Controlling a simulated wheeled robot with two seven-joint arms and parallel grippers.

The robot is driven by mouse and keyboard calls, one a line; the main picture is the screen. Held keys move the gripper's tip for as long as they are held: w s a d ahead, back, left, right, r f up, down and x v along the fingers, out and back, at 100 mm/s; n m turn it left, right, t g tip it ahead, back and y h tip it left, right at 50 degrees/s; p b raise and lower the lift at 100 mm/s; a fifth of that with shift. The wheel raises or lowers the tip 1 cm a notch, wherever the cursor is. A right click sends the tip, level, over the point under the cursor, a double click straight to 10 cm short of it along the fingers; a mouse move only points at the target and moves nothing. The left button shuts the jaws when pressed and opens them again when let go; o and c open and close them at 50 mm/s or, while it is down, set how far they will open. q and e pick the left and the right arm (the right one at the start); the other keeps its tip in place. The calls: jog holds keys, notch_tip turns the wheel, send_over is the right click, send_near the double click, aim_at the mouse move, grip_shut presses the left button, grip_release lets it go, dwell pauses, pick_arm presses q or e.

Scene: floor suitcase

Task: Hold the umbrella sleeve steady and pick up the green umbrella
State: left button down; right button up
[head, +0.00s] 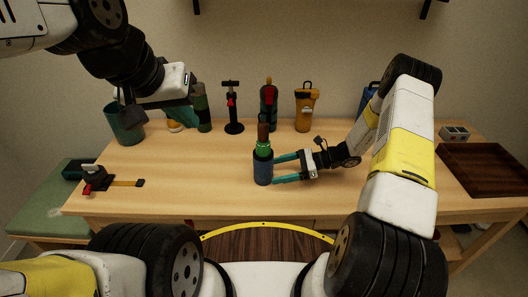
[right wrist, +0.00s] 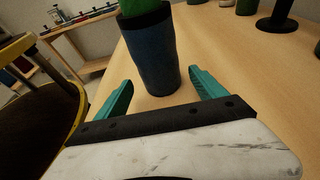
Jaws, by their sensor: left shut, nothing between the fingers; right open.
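The dark blue umbrella sleeve (head: 263,169) stands upright on the table, near its middle. The green umbrella (head: 263,146) is inside it, with its green top and brown handle sticking up. My right gripper (head: 276,169) is open, coming from the right, with its teal fingers at the sleeve's two sides. In the right wrist view the sleeve (right wrist: 148,55) stands between the fingertips, with no clear contact seen. My left gripper (head: 191,114) is shut and empty, raised at the upper left, well away from the umbrella. Its fingertips are partly hard to make out.
A teal cup (head: 125,124), a black pump-like stand (head: 233,112), a dark green bottle (head: 268,106) and an orange flask (head: 305,108) stand along the back. A black-and-red object (head: 94,178) lies front left. A brown tray (head: 486,170) is at right. The table's front middle is clear.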

aim_at(266, 173)
jog(key=shift+x, duration=2.45)
jog(key=c, duration=0.9)
